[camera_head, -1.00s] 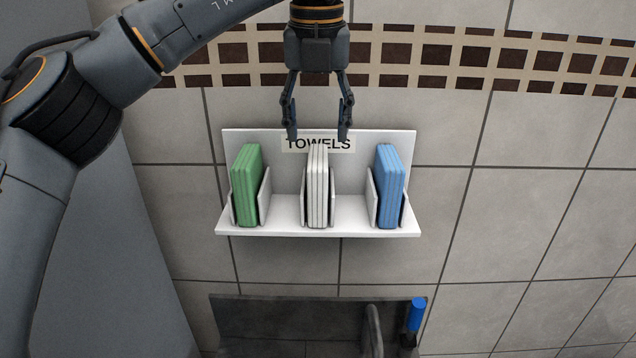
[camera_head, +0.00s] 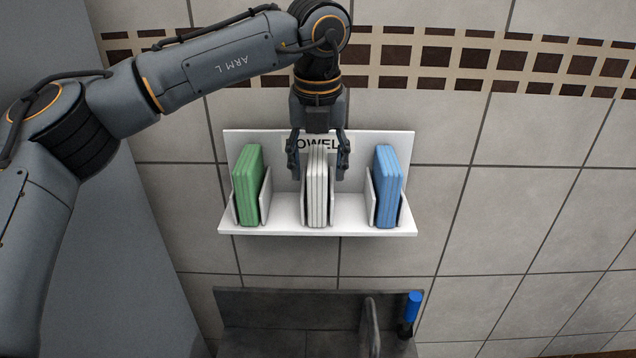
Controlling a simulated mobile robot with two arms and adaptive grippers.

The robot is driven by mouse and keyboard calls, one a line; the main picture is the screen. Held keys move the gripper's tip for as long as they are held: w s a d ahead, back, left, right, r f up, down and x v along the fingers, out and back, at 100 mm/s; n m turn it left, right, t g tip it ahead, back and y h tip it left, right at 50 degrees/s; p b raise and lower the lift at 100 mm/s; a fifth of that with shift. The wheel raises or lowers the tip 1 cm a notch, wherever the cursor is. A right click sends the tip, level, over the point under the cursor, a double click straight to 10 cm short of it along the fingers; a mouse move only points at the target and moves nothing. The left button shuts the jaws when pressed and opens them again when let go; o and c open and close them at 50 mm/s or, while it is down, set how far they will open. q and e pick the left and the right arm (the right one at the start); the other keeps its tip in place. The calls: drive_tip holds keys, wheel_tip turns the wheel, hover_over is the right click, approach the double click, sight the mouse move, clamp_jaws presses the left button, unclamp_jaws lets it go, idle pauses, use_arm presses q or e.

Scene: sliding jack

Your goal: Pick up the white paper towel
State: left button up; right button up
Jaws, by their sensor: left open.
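The white paper towel (camera_head: 316,192) is a folded stack standing upright in the middle slot of a white wall shelf (camera_head: 285,231). My left gripper (camera_head: 318,172) points down over it and is open. One finger is on each side of the towel's upper part, with a gap visible at both sides. The fingers partly cover the shelf's "TOWELS" label (camera_head: 318,145). My right gripper is not in view.
A green towel stack (camera_head: 248,187) stands in the left slot and a blue one (camera_head: 387,188) in the right slot. Thin white dividers stand beside the stacks. Below is a dark grey basin (camera_head: 290,310) with a blue-handled item (camera_head: 413,308) at its right. Tiled wall lies behind.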

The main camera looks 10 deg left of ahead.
use_arm(q)
drive_tip(key=shift+f+b, duration=0.25)
drive_tip(key=shift+b, duration=0.15)
idle(0.4)
drive_tip(key=c, duration=1.1)
